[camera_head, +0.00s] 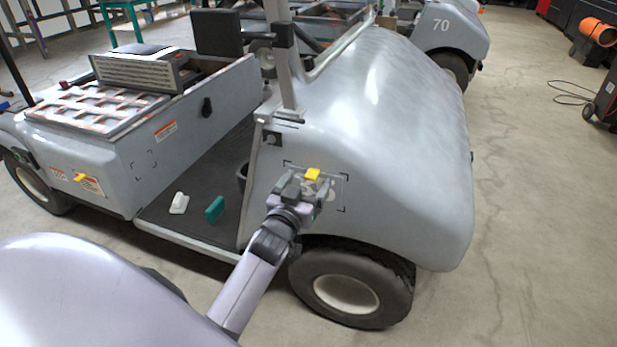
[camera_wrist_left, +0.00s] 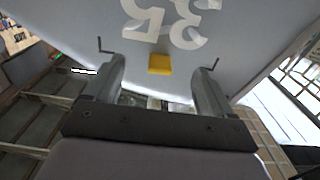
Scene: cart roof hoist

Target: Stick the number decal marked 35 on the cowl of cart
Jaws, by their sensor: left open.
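The grey cart's cowl (camera_head: 385,130) fills the middle right of the head view. Black corner marks frame a patch on its side, above the front wheel. The number decal marked 35 (camera_wrist_left: 172,22) lies within those marks; its white digits appear upside down in the left wrist view, and my gripper partly hides them in the head view. A yellow tab (camera_head: 312,174) sits at the decal's edge; it also shows in the left wrist view (camera_wrist_left: 160,64). My left gripper (camera_head: 304,190) is open close to the cowl, its fingers apart on either side of the tab in the picture. Contact is unclear.
A white tool (camera_head: 179,203) and a teal block (camera_head: 214,209) lie on the cart's floor. A second cart marked 70 (camera_head: 440,25) stands behind. The floor at right is mostly clear.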

